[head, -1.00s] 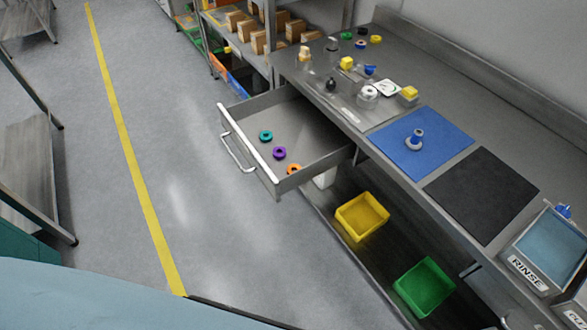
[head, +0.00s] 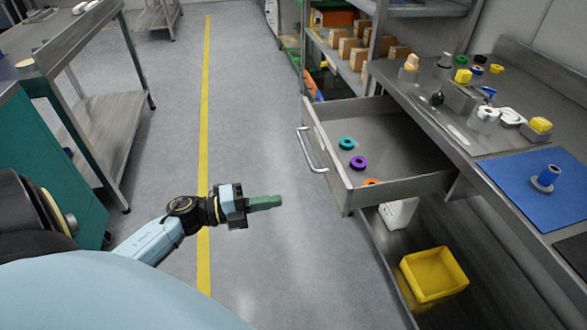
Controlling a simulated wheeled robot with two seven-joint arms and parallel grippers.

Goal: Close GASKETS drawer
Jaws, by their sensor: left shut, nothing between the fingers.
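The drawer (head: 345,191) stands pulled out from under the steel workbench, with its front panel facing left. Its bar handle (head: 311,150) is on that front. Inside lie a teal ring (head: 346,143), a purple ring (head: 358,163) and an orange ring (head: 371,182). No label can be read on the drawer. My left gripper (head: 278,202) is shut and empty, over the floor to the left of the drawer and apart from it, pointing right. My right gripper is not in view.
The workbench (head: 451,143) holds small parts and a blue mat (head: 535,187). A yellow bin (head: 435,274) sits on the lower shelf below. A teal cabinet (head: 50,165) and a steel table stand at left. Floor between is clear.

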